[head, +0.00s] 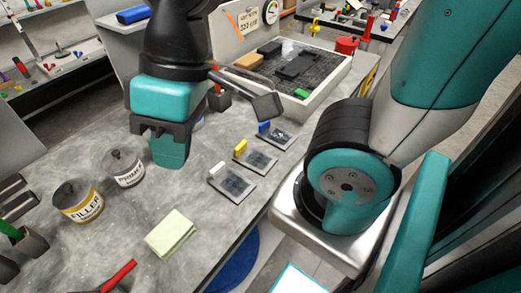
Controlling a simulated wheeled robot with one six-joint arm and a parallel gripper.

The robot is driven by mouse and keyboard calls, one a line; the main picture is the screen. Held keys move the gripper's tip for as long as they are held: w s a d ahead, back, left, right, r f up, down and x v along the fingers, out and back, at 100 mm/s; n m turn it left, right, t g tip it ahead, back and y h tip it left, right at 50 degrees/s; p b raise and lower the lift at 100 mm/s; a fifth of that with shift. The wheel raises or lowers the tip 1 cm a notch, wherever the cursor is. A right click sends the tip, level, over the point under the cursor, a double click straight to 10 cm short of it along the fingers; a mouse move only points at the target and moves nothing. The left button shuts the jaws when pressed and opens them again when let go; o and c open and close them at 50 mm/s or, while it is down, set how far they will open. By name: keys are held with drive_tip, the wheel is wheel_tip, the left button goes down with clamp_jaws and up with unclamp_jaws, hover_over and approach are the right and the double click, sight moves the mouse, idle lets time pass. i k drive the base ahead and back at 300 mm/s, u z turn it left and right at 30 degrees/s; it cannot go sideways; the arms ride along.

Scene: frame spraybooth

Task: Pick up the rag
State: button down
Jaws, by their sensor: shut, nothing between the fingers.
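The rag looks to be the pale yellow-green folded cloth (171,234), lying flat near the front edge of the grey worktop in the head view. My gripper (168,160) points down over the worktop, farther back than the cloth and well apart from it. Its teal fingers are together with nothing seen between them. I cannot tell how high the fingertips are above the worktop. The cloth is fully in view.
A filler tin (79,201) and a primer tin (123,168) stand left of the cloth. Several small plates with coloured clips (234,182) lie to the right. A red-handled tool (118,275) lies in front. A grated tray (330,90) is at the back.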

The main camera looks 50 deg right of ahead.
sight(175, 230)
drive_tip(key=k, duration=0.5)
drive_tip(key=u, duration=2.35)
drive_tip(key=k, duration=0.8)
drive_tip(key=z, duration=1.15)
drive_tip(key=i, duration=0.5)
